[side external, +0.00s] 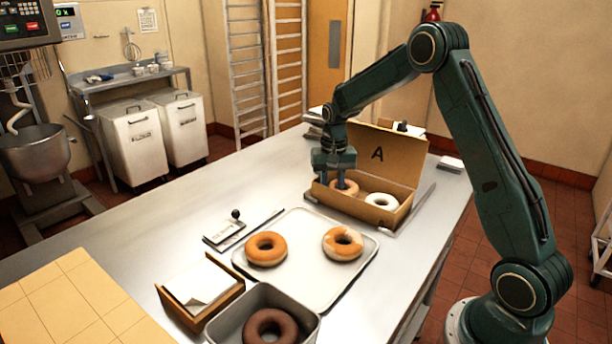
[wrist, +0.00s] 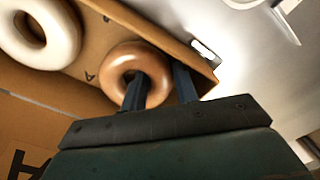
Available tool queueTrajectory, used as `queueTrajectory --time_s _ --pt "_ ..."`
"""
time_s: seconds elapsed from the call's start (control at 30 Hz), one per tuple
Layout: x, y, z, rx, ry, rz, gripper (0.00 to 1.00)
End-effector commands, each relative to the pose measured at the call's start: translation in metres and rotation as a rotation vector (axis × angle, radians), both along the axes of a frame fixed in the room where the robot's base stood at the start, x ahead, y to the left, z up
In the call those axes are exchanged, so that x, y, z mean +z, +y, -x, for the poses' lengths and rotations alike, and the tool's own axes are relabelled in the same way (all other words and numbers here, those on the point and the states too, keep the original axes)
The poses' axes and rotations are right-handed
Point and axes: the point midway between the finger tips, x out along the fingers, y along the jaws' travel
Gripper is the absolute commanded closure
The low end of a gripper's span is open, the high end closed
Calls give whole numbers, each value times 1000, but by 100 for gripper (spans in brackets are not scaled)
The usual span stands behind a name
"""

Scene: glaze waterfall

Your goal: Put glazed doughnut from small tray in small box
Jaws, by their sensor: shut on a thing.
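A cardboard box (side external: 355,207) marked A stands with its lid open at the back of the table. My gripper (side external: 340,185) is inside the left part of the box, shut on a shiny light-brown doughnut (side external: 350,187). In the wrist view my gripper (wrist: 160,92) has one finger in the hole of the glazed doughnut (wrist: 124,62) and the other outside its ring, near the box wall. A white doughnut (side external: 381,201) lies to its right in the box; it also shows in the wrist view (wrist: 38,35). Whether the held doughnut touches the box floor is unclear.
A pale tray (side external: 305,285) holds a plain doughnut (side external: 266,249) and a partly glazed doughnut (side external: 343,243). A metal pan (side external: 232,318) in front holds a chocolate doughnut (side external: 270,328). A small card stand (side external: 224,231) and a wooden napkin holder (side external: 185,310) stand left of the tray.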

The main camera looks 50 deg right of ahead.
Motion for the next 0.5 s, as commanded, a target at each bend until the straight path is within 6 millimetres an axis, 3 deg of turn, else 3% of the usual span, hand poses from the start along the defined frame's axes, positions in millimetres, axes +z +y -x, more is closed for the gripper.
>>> queueTrajectory --time_s 0.07,0.1,0.13,0.5 --pt "-2 0 0 0 1 0 93" --pt "-2 0 0 0 1 -1 65" --pt "-2 0 0 0 1 -1 61" --pt "0 0 0 0 0 0 61"
